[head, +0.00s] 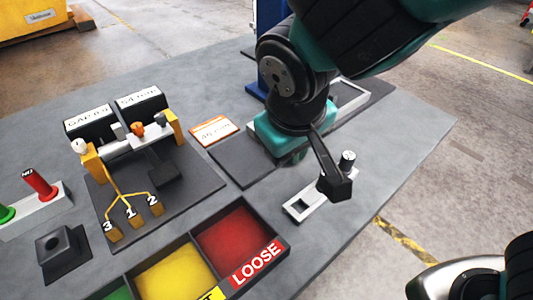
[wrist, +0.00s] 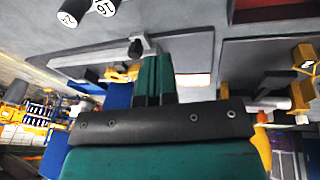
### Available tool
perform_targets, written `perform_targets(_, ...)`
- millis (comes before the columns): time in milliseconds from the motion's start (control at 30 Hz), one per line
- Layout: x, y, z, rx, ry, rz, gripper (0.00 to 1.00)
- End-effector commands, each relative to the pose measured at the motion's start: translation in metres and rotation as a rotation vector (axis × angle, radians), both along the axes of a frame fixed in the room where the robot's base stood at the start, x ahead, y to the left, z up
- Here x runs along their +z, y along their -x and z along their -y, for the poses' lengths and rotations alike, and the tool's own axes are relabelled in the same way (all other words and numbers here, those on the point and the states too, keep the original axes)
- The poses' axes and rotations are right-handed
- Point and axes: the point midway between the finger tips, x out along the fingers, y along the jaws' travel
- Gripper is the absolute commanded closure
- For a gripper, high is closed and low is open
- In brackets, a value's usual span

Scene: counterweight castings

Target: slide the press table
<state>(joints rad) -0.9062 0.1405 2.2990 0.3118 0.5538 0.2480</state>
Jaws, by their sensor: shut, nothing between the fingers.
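My gripper (wrist: 153,66) shows in the wrist view with its two teal fingers together and nothing between them. In the head view its teal body (head: 280,135) is low over the table, and its fingertips are hidden. Behind it stands the blue press column (head: 262,90), also in the wrist view (wrist: 118,96). A light grey railed piece (head: 350,98) on a dark plate, probably the press table, is partly hidden by my arm. In the wrist view a grey rail (wrist: 95,58) and a black knob (wrist: 135,48) are near the fingertips; I cannot tell whether they touch.
A slotted plate (head: 305,203) and a small numbered cylinder (head: 347,160) are at the right. A red tray compartment marked LOOSE (head: 235,238) is in front. The right table edge is clear.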

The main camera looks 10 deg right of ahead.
Motion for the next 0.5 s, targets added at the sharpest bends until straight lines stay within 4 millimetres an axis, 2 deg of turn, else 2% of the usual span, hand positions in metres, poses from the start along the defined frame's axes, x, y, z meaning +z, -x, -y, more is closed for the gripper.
perform_targets(33,-0.008,-0.001,-0.019,0.012,0.043,0.057,1.0)
perform_targets(200,-0.014,-0.003,-0.06,0.005,0.113,0.25,1.0)
perform_targets(333,-0.014,-0.003,-0.073,0.004,0.127,0.321,1.0)
perform_targets(500,-0.026,-0.012,-0.071,0.0,0.133,0.333,1.0)
